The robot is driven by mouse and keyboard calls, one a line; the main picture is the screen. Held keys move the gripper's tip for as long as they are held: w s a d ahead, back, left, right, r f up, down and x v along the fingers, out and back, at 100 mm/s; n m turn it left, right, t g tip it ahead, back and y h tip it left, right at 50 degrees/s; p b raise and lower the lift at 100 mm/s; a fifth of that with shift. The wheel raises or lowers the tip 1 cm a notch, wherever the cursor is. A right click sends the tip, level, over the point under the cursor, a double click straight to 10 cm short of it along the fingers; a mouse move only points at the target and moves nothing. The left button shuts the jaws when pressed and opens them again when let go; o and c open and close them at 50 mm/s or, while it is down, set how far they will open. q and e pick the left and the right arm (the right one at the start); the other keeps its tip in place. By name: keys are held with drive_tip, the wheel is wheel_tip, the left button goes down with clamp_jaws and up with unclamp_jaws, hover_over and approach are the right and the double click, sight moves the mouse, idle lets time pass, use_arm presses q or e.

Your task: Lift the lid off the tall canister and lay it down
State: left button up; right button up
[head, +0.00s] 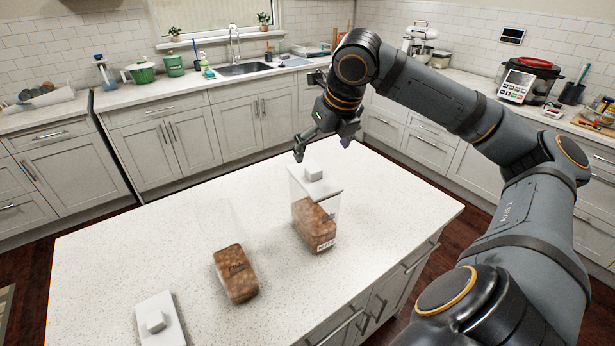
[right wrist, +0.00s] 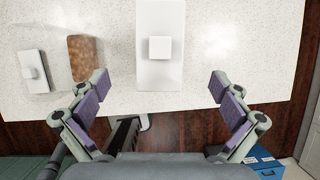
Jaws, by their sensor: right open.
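The tall canister (head: 302,215) is clear, with brown contents in its lower part and a label near its base. It stands upright on the white island top. Its white lid (head: 323,187) with a square knob (head: 314,172) sits on top; the lid also shows in the right wrist view (right wrist: 160,74). My right gripper (head: 322,149) is open and empty, just above and behind the lid in the head view. In the right wrist view, its fingers (right wrist: 159,87) are spread wide on either side of the lid, apart from the knob. My left gripper is not in view.
A second container with brown contents (head: 236,274) stands left of the canister. The island top (head: 120,250) is bare at the left and around these things. Cabinets and counters line the walls.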

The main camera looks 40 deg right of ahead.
sight(314, 169)
drive_tip(key=x, duration=0.4)
drive_tip(key=shift+s, duration=0.2)
drive_tip(key=shift+w+f, duration=0.5)
drive_tip(key=shift+f, duration=0.25)
drive_tip(key=p+x, duration=0.2)
drive_tip(key=x, duration=0.1)
drive_tip(key=shift+w+f, duration=0.15)
drive_tip(key=shift+w+d+f, duration=0.1)
drive_tip(key=shift+d+f, duration=0.05)
drive_tip(key=shift+f, duration=0.1)
drive_tip(key=shift+c, duration=1.2)
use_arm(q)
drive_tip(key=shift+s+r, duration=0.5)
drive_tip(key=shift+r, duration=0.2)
use_arm(e)
drive_tip(key=c, duration=1)
